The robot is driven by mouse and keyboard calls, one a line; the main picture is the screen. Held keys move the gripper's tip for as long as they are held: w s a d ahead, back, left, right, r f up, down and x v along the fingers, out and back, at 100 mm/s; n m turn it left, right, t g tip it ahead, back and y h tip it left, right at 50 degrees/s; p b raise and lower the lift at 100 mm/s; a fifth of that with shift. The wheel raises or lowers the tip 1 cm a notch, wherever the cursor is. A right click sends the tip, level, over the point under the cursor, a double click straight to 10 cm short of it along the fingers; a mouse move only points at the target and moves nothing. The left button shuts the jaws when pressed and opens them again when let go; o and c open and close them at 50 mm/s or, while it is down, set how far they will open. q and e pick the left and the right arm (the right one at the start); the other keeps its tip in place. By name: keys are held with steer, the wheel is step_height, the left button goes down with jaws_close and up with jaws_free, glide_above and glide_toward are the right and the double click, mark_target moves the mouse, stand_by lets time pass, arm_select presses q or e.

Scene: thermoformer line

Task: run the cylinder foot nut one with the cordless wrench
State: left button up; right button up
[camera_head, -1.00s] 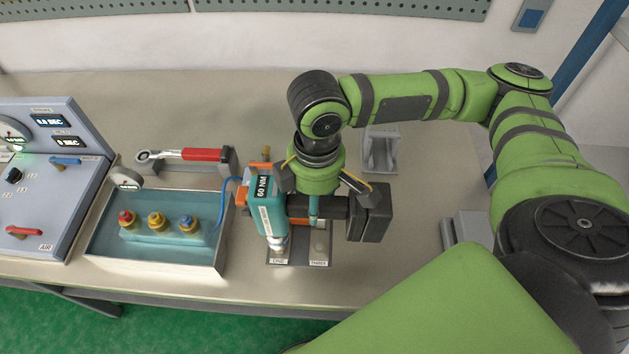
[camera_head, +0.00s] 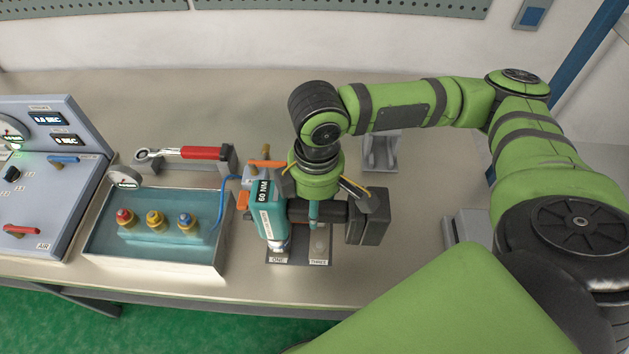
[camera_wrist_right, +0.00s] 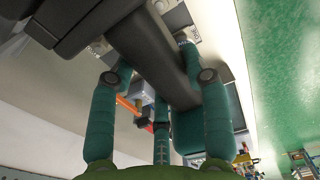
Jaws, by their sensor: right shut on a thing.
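The cordless wrench is teal and black, marked 60 NM (camera_head: 264,222), with a dark battery block at its right end. My right gripper (camera_head: 316,212) is shut around its black handle, which also shows in the right wrist view (camera_wrist_right: 160,60). The wrench's nose points down over the spot labelled ONE on the small foot plate (camera_head: 296,258). The nut there is hidden by the nose, so I cannot tell whether the socket is seated on it. A pale round fastener (camera_head: 319,243) stands at the plate's right label. My left gripper is not in view.
A water tray (camera_head: 150,258) with red, yellow and blue fittings stands left of the plate. Behind it a red-handled torque wrench (camera_head: 190,153) rests on a holder. A control panel (camera_head: 45,185) is at far left. A grey bracket (camera_head: 381,155) stands behind.

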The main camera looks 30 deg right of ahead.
steer(key=shift+f, duration=0.85)
steer(key=shift+r+p, duration=0.1)
steer(key=shift+p, duration=1.25)
stand_by(1.3)
steer(key=shift+f+p, duration=0.45)
steer(key=shift+p, duration=0.25)
stand_by(2.0)
